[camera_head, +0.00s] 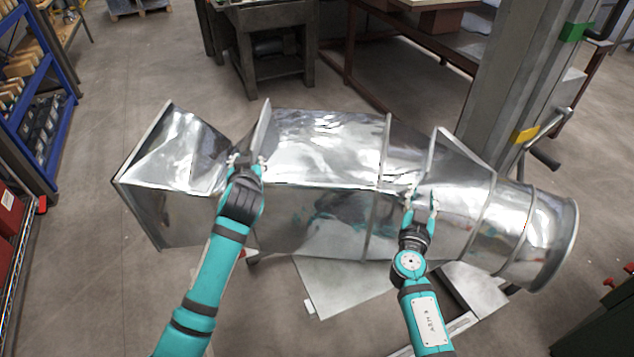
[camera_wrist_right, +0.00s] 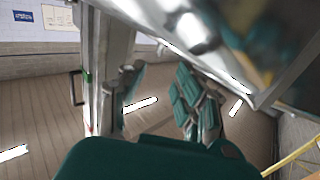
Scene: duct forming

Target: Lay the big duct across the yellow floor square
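The big duct (camera_head: 330,150) is shiny sheet metal and spans most of the head view. Its square mouth is at the left and its round collar at the right. My left gripper (camera_head: 248,160) is at the flange near the square end, its fingers spread either side of it. My right gripper (camera_head: 422,196) is at the flange before the tapered part, its fingers also apart. In the right wrist view, its fingers (camera_wrist_right: 163,85) are separated with floor showing between them, and the duct's metal edge (camera_wrist_right: 250,98) is close by. The contact at the fingertips is unclear. The yellow floor square is not seen in the head view.
A grey sheet-metal surface (camera_head: 340,285) lies below the duct. A grey column (camera_head: 525,75) stands close behind its right part. Blue shelving (camera_head: 62,75) stands at the left and dark work tables (camera_head: 275,50) at the back. A yellow strip (camera_wrist_right: 292,158) shows in the wrist view.

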